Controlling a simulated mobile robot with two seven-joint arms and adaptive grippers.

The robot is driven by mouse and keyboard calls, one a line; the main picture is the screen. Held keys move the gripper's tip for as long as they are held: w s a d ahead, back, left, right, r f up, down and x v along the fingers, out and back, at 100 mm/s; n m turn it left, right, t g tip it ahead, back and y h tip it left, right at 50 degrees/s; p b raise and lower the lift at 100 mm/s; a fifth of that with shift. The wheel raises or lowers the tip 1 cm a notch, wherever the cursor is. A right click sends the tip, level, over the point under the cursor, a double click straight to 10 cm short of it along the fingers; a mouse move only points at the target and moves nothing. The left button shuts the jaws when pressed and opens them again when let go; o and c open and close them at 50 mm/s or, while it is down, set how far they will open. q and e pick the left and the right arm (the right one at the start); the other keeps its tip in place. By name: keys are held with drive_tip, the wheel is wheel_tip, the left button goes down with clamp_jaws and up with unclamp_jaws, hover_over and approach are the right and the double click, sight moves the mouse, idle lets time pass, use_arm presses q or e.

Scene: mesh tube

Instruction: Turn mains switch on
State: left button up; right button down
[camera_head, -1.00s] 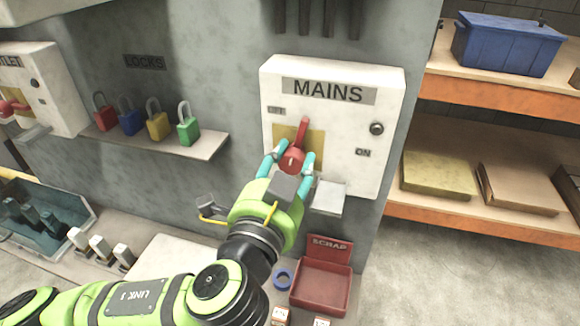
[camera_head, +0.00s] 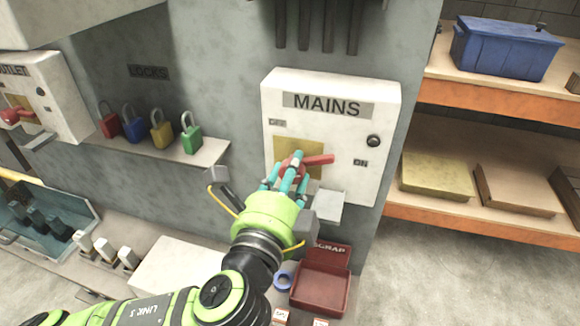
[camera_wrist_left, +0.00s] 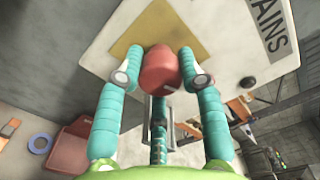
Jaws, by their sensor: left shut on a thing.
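The white MAINS box (camera_head: 345,124) is on the grey wall, with an OFF label at its upper left and an ON label (camera_head: 360,162) at its right. Its red switch handle (camera_head: 319,159) lies nearly level and points right, toward ON. My left gripper (camera_head: 289,177) is at the switch hub, shut on it. In the left wrist view the red hub (camera_wrist_left: 159,68) sits between the two teal fingertips, in front of the yellow plate (camera_wrist_left: 140,42). The fingers partly hide the hub in the head view. My right gripper is not in view.
A shelf with several coloured padlocks (camera_head: 161,129) is left of the box. A small grey ledge (camera_head: 329,205) juts out under the box. A red SCRAP tray (camera_head: 320,289) and a blue ring (camera_head: 283,281) lie below. Shelving with a blue bin (camera_head: 506,48) stands right.

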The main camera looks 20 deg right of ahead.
use_arm(q)
drive_tip(key=shift+m+p, duration=1.05)
drive_tip(key=shift+m, duration=1.15)
drive_tip(key=o, duration=1.2)
drive_tip(key=shift+c, duration=0.2)
drive_tip(key=v, duration=0.7)
drive_tip(key=shift+s, duration=0.2)
drive_tip(key=shift+a, duration=0.15)
